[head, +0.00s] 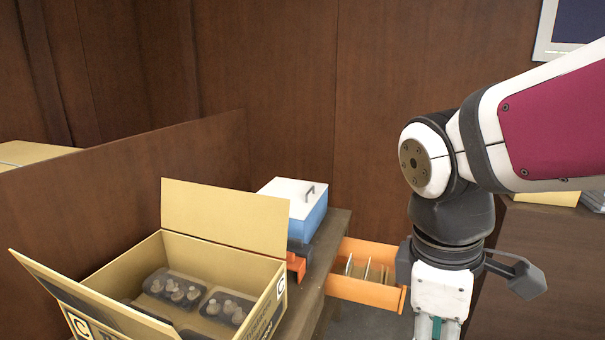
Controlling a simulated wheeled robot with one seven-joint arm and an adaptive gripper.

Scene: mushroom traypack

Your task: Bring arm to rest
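My arm reaches in from the right in the head view and bends down at its elbow. My gripper is at the bottom edge of the view, and only its upper part shows; its fingertips are cut off below the frame. Whether it holds anything is hidden. It hangs right of the table and in front of the open drawer (365,291), apart from the cardboard box.
An open cardboard box (222,216) with dark trays (172,288) of mushrooms stands on the table (318,292). Behind it is a blue container with a white lid (287,193), beside an orange-red object (297,264). A wooden partition (110,205) stands left.

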